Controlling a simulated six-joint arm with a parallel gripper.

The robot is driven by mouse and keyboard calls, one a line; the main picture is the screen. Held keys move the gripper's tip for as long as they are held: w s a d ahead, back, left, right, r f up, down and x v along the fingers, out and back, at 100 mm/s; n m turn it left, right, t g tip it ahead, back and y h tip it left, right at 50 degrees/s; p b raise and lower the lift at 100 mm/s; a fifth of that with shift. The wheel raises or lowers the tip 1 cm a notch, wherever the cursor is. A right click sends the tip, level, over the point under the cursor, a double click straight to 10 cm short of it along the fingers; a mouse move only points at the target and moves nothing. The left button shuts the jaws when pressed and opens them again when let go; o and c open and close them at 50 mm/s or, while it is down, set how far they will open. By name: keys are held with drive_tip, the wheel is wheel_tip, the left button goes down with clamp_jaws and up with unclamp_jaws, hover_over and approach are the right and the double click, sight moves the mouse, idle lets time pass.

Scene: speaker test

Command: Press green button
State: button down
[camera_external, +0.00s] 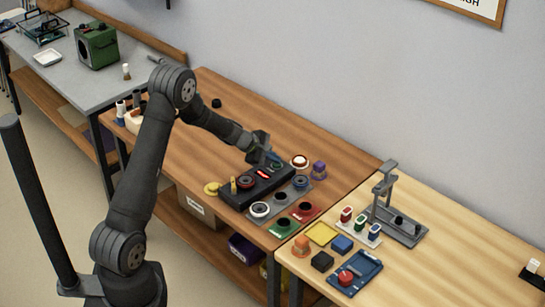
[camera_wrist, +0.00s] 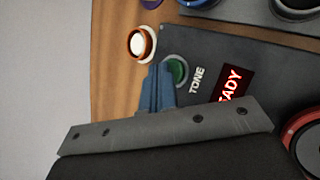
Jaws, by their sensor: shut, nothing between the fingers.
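In the wrist view, a round green button (camera_wrist: 179,68) with a grey rim sits on the dark box (camera_wrist: 215,50), beside the word TONE and a red lit display (camera_wrist: 232,86). The blue-grey fingers of my gripper (camera_wrist: 157,80) are shut and empty. Their tips are just left of the green button and overlap its edge in the picture; I cannot tell whether they touch it. In the external view my gripper (camera_external: 271,158) points down at the far right end of the dark box (camera_external: 236,200), and the green button (camera_external: 277,165) is partly hidden there.
A white-topped button with a reddish rim (camera_external: 299,161) and a purple object (camera_external: 319,170) stand close by. A grey plate (camera_external: 272,213) with round parts lies in front of the box, near green (camera_external: 283,235) and red (camera_external: 313,214) pads. The wooden table behind my gripper is mostly clear.

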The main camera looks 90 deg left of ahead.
drive_tip(key=shift+f, duration=0.2)
idle(0.3)
drive_tip(key=shift+r, duration=0.95)
drive_tip(key=shift+r, duration=0.1)
drive_tip(key=shift+r, duration=2.4)
drive_tip(key=shift+f, duration=0.15)
wheel_tip(320, 180, up, 4)
hover_over(273, 164)
